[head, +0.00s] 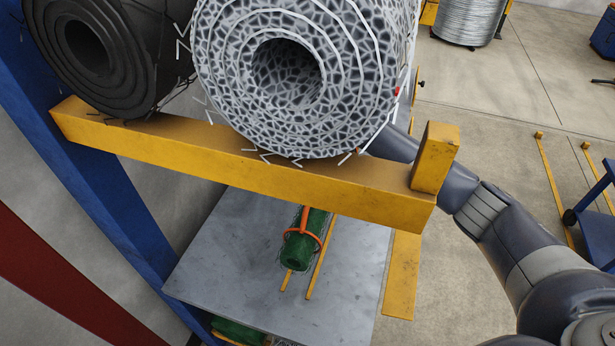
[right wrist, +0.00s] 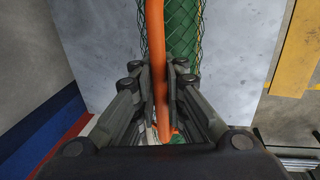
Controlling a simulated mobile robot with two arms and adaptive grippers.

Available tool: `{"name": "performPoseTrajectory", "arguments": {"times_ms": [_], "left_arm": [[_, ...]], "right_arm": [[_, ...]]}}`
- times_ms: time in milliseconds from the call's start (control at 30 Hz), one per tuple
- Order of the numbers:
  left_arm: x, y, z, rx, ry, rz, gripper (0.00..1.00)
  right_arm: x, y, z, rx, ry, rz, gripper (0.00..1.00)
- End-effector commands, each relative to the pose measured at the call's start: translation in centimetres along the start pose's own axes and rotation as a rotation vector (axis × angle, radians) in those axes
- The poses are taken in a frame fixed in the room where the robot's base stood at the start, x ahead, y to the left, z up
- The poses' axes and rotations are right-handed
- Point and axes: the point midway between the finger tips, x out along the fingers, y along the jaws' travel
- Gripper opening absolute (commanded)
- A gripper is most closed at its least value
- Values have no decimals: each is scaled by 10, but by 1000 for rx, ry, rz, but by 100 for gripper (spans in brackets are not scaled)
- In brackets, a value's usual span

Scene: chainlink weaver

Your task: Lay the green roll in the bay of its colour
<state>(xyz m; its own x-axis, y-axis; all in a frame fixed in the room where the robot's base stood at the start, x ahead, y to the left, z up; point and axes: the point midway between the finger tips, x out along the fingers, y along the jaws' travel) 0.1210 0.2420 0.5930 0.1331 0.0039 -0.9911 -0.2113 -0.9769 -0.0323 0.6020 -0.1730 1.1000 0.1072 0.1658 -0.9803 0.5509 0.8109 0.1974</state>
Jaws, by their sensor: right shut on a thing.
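The green roll (head: 297,252) is seen end-on in the head view, low over a grey shelf plate (head: 225,240) and between two thin yellow strips (head: 322,258). An orange strap (head: 303,232) loops over it. The yellow beam hides its far part, and I cannot tell whether it touches the plate. In the right wrist view, my right gripper (right wrist: 162,78) is shut on the orange strap (right wrist: 155,40), with the green mesh (right wrist: 184,35) just beyond. In the head view, the wire roll hides that gripper. My left gripper is out of view.
A big grey wire roll (head: 350,70) and a black roll (head: 130,70) rest above a yellow beam (head: 230,165) with an upright end stop (head: 435,155). Another green roll (head: 238,331) lies below the plate.

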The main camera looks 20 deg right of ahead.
Motion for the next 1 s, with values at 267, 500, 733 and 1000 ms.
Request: {"name": "performPoseTrajectory", "arguments": {"times_ms": [267, 500, 733, 1000], "left_arm": [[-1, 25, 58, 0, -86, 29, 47], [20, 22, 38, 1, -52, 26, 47], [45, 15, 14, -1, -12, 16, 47], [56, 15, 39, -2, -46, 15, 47]], "right_arm": [[12, -1, 0, -1, -1, 5, 0], [39, -6, 0, -2, -2, 5, 0], [62, -11, 0, -1, -3, 5, 0], [87, -16, 0, 0, -2, 4, 0]]}}
